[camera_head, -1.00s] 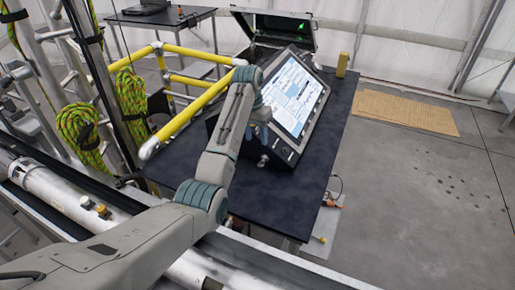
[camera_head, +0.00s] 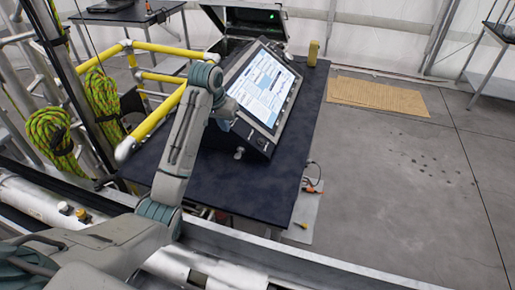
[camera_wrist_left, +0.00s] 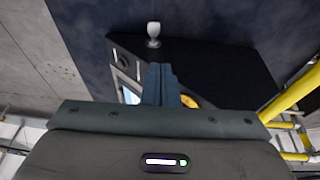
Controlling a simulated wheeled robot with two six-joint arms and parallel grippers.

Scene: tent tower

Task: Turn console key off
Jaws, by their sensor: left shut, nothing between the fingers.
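The black console (camera_head: 255,98) with a lit screen stands tilted on the dark table (camera_head: 240,193). My left gripper (camera_head: 228,110) is at the screen's left edge in the head view, partly hidden by its own wrist. In the left wrist view its two blue-grey fingers (camera_wrist_left: 160,84) are together and empty. A pale rounded knob (camera_wrist_left: 153,32) shows beyond the fingertips, apart from them. A similar small knob (camera_head: 239,153) shows at the console's lower front corner in the head view. I cannot tell which fitting is the key, or its position. My right gripper is not in view.
Yellow rails (camera_head: 160,122) run close along the left of the console. An open case (camera_head: 244,20) stands behind it and a small yellow object (camera_head: 313,52) sits at the table's back right. Cables hang at the table's right edge. The floor to the right is mostly clear.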

